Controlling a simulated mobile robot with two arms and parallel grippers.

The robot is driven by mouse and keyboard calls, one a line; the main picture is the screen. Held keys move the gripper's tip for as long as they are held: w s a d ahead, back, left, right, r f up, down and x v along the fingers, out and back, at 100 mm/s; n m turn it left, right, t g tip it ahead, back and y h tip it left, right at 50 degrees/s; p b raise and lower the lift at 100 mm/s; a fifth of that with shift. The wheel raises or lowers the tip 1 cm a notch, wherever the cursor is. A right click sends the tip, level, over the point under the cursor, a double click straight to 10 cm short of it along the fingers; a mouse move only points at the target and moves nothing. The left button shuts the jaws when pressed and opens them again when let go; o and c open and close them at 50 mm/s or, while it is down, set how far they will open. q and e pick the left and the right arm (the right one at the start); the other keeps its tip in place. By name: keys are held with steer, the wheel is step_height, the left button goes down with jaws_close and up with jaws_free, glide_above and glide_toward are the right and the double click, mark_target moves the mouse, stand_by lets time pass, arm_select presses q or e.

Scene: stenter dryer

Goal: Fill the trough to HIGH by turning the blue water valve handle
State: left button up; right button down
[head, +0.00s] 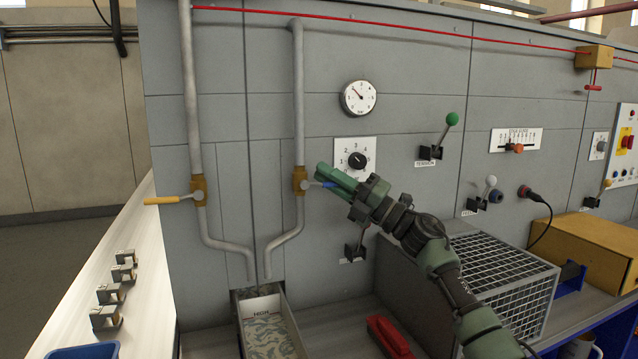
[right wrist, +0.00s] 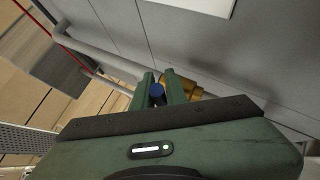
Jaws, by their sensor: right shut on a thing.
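The blue valve handle (head: 328,184) sticks out to the right from a brass valve body (head: 300,180) on the right-hand grey pipe. My right gripper (head: 330,178) is shut on the blue handle, with its green fingers on either side of it. In the right wrist view the blue handle (right wrist: 157,93) shows between the fingertips, with the brass valve (right wrist: 182,84) just behind. The trough (head: 285,311) stands below the pipe ends, with a HIGH mark on its inner wall and patterned content lower down. My left gripper is not in view.
A second valve with a yellow handle (head: 163,200) is on the left pipe. A gauge (head: 358,98), a dial (head: 356,160) and a green-knobbed lever (head: 451,120) are on the grey panel. A wire cage (head: 507,280) and a red brush-like object (head: 390,338) lie below right.

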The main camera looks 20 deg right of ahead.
steer(key=shift+f, duration=0.15)
steer(key=c, duration=1.4)
jaws_free()
steer(key=shift+c, duration=0.2)
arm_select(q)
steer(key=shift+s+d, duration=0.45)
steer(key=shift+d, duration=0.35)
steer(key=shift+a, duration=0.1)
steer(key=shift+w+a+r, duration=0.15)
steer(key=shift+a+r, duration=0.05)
arm_select(e)
step_height(320, 180, up, 20)
